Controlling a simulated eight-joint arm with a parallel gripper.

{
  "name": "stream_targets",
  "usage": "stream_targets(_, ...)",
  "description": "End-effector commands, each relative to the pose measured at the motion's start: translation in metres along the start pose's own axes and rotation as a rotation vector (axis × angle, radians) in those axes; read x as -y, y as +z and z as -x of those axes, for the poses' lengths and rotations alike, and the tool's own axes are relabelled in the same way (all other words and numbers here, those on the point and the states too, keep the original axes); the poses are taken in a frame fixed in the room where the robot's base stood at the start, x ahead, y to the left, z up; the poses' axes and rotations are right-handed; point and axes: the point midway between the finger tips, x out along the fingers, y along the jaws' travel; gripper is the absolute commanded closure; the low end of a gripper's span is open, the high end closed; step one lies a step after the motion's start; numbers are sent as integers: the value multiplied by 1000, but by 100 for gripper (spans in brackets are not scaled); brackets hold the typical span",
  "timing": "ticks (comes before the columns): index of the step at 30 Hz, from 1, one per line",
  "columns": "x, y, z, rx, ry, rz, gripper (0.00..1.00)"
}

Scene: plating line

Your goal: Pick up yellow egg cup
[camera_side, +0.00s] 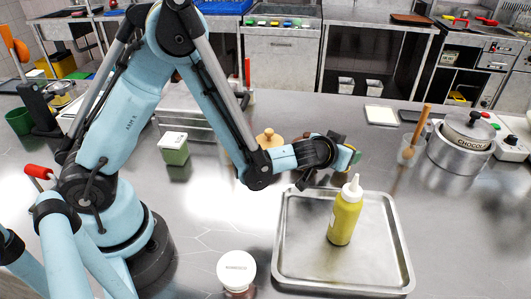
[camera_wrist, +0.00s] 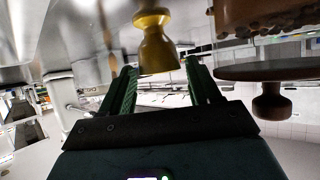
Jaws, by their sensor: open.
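The yellow egg cup (camera_wrist: 155,40) shows at the top centre of the wrist view, with a narrow waist and wider ends. My gripper (camera_wrist: 161,68) is open, with one green ridged finger on each side of the cup's near end. I cannot tell how far the cup sits between the fingers; no contact is clear. In the side view my gripper (camera_side: 350,158) is above the tray's back edge, to the right of the wooden-lidded pot. A small yellow patch shows at its tips there, but I cannot tell whether it is the egg cup.
A metal tray (camera_side: 290,265) holds a yellow squeeze bottle (camera_side: 343,217) in front of my gripper. A wooden-lidded pot (camera_side: 268,139) stands behind the arm; a brown knobbed lid (camera_wrist: 270,72) is close on the wrist view's right. A white-lidded jar (camera_side: 236,268) stands in front.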

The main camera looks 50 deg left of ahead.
Motion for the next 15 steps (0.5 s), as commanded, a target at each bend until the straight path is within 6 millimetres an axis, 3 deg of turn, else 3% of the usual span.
stream_targets(8,0,0,-2,0,0,0,40)
stream_targets(15,0,0,-2,0,0,0,76)
